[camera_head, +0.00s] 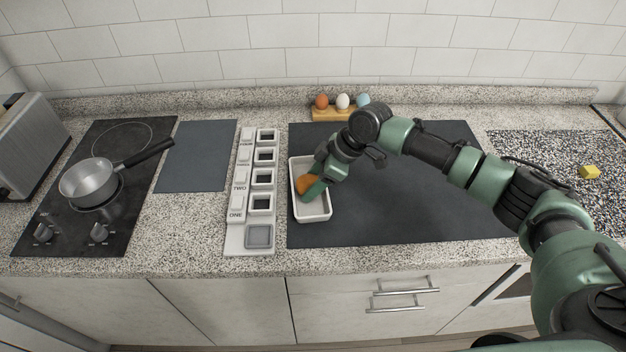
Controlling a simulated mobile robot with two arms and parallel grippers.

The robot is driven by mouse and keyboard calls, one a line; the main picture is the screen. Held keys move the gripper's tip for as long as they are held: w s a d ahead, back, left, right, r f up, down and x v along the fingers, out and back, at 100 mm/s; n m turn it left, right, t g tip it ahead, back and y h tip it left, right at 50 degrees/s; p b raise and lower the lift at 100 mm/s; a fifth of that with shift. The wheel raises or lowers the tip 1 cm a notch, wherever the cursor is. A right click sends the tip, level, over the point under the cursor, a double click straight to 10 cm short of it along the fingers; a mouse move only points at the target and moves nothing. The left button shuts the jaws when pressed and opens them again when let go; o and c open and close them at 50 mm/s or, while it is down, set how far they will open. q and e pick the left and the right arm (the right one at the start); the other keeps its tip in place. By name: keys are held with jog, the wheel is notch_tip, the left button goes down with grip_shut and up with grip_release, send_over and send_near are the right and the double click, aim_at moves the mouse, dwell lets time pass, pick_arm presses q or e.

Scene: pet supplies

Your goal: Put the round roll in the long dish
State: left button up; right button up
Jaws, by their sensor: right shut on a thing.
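The long dish (316,217) is a white rectangular tray on the dark mat near the middle of the counter. My right gripper (310,190) reaches down over the dish from the right and is shut on the orange-brown round roll (304,183). The roll is over or inside the upper left part of the dish; I cannot tell whether it touches the bottom. The gripper hides part of the roll and of the dish. My left gripper is not in view.
A wooden egg holder (333,115) with several eggs stands behind the dish. A white labelled rack (237,238) is to its left. A pan (89,184) sits on the cooktop, beside a toaster (29,143). A yellow block (589,172) lies at far right. The mat (400,215) is clear right of the dish.

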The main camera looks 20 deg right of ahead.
jog(key=o, duration=1.5)
jog(key=shift+f, duration=0.1)
jog(key=b+v, duration=0.2)
jog(key=v, duration=1)
jog(key=shift+r, duration=0.25)
